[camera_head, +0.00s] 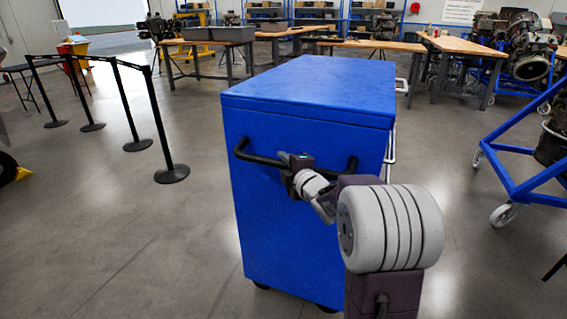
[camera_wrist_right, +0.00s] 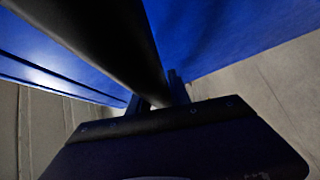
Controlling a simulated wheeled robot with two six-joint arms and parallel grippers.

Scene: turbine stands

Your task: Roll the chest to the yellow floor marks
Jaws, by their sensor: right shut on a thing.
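The blue chest (camera_head: 310,90) stands upright on casters in the middle of the head view, its end with a black bar handle (camera_head: 257,158) facing me. My right gripper (camera_head: 291,162) is shut on the handle near its middle. In the right wrist view the black handle (camera_wrist_right: 110,45) runs down between the fingers (camera_wrist_right: 155,98), with the blue chest side (camera_wrist_right: 215,35) behind it. My right arm hides part of the handle and the chest's lower right. My left gripper is not in view. No yellow floor marks can be made out.
Black barrier posts (camera_head: 155,120) stand left of the chest. A blue wheeled engine stand (camera_head: 520,185) is at the right. Wooden workbenches (camera_head: 370,45) and a grey bin table stand behind. The grey floor (camera_head: 120,230) at the front left is clear.

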